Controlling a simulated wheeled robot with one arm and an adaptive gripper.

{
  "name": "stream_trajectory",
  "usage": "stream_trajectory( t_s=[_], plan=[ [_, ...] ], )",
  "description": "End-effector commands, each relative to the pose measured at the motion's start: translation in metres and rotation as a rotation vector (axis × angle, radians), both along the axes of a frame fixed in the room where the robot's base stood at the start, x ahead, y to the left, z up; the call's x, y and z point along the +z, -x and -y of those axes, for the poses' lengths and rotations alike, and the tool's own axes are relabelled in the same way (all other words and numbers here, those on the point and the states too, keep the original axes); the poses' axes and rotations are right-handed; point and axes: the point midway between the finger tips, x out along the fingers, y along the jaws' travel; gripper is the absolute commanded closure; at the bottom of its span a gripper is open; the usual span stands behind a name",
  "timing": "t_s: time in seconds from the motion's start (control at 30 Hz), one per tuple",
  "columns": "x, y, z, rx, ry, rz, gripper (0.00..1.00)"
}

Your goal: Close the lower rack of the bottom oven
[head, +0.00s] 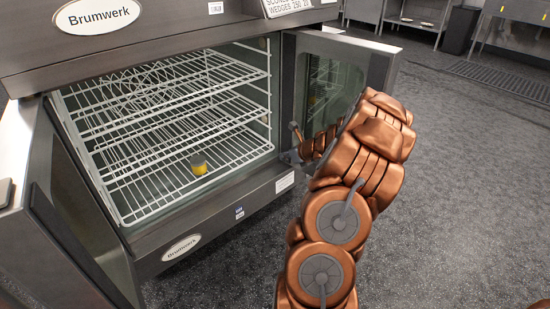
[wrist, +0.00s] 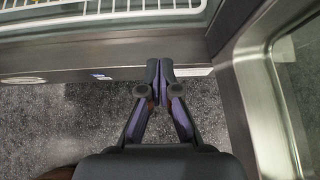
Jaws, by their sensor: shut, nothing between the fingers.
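The bottom oven (head: 130,262) stands open, with several white wire racks inside. Its lower rack (head: 150,202) is low in the cavity, with its front edge close to the front opening. A small yellow item with a dark top (head: 199,164) is on the lower rack. The rack's front bars (wrist: 100,16) cross the top of the wrist view. My gripper (wrist: 161,62) is shut and empty, its tips over the oven's front sill, apart from and in front of the rack. In the head view my gripper (head: 292,152) is partly hidden by my arm, near the opening's right corner.
The right glass door (head: 340,75) stands open behind my arm, and its frame (wrist: 262,110) is close to the gripper's right. The left door (head: 65,225) is open too. Another Brumwerk unit (head: 160,30) is above. Grey floor (head: 450,200) is clear at right.

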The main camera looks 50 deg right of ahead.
Motion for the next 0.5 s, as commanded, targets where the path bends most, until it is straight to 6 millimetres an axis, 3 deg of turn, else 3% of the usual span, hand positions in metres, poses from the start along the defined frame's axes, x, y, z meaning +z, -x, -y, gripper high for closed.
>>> stream_trajectory(
  t_s=[0.5],
  plan=[
    [-0.060,-0.068,0.003,0.008,0.001,-0.006,1.00]
  ],
)
